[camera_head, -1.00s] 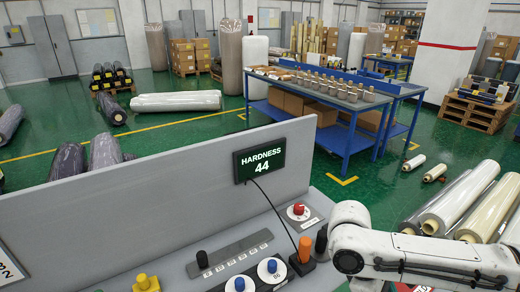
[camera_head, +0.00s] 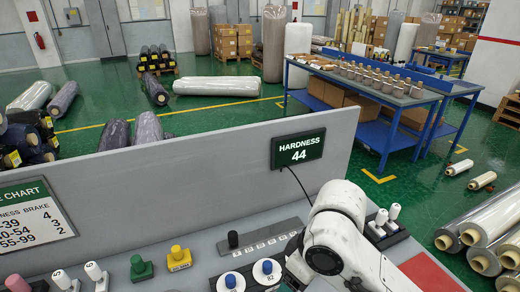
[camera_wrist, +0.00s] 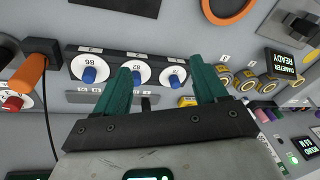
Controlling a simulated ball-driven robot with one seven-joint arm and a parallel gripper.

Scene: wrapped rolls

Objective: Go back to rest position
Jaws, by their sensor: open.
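My gripper (camera_wrist: 165,84) shows in the wrist view with its two green fingers spread apart and nothing between them. Blue knobs on white numbered dials (camera_wrist: 140,73) lie beyond the fingers, on a grey control panel. In the head view my white arm (camera_head: 342,232) bends over the right part of the console (camera_head: 205,267), and my gripper itself is out of sight there. Two blue knobs (camera_head: 267,267) sit just left of the arm.
A hardness display (camera_head: 298,149) reading 44 stands on the console's grey back wall. A brake chart (camera_head: 30,215) is at left. An orange knob (camera_wrist: 30,75) and a cable are near the gripper. Beyond are a blue table (camera_head: 365,128) and wrapped rolls (camera_head: 492,230).

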